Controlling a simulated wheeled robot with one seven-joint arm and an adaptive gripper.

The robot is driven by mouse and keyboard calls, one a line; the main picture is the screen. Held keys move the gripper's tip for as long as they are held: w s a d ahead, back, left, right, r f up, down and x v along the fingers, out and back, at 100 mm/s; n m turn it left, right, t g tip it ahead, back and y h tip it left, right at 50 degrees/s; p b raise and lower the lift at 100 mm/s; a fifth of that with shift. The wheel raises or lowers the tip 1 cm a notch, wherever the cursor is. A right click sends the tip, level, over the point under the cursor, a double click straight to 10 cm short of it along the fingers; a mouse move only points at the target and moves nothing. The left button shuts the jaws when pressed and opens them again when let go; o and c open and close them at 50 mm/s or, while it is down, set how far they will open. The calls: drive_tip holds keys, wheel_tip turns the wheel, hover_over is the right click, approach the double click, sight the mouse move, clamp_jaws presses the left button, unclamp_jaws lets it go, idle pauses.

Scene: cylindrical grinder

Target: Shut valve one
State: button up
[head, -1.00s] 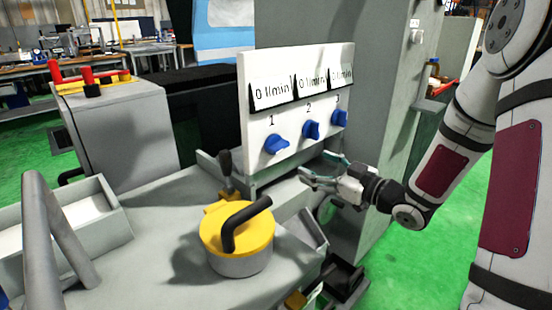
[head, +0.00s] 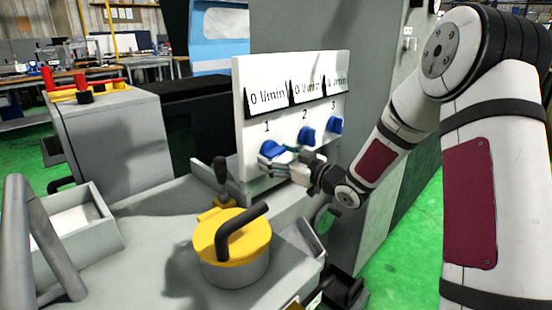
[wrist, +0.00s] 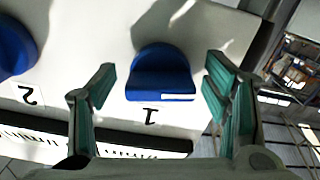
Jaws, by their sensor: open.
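Valve one is a blue knob (head: 272,149) under the number 1 on the white panel (head: 250,100). It also shows in the wrist view (wrist: 162,75), upside down, between my two fingers and a little beyond their tips. My gripper (head: 275,161) is open in front of the lower part of this knob. In the wrist view the green-padded fingers (wrist: 158,80) stand apart, one on each side of the knob, with gaps to it. The display above valve one (head: 267,98) reads 0 l/min.
Valve two (head: 306,136) and valve three (head: 336,125) are blue knobs to the right on the same panel. A yellow-topped pot with a black handle (head: 232,235) and a black lever (head: 220,170) stand in front of the panel, at lower left.

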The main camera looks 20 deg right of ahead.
drive_tip(key=shift+w+a, duration=0.15)
drive_tip(key=shift+w, duration=0.1)
drive_tip(key=c, duration=1.1)
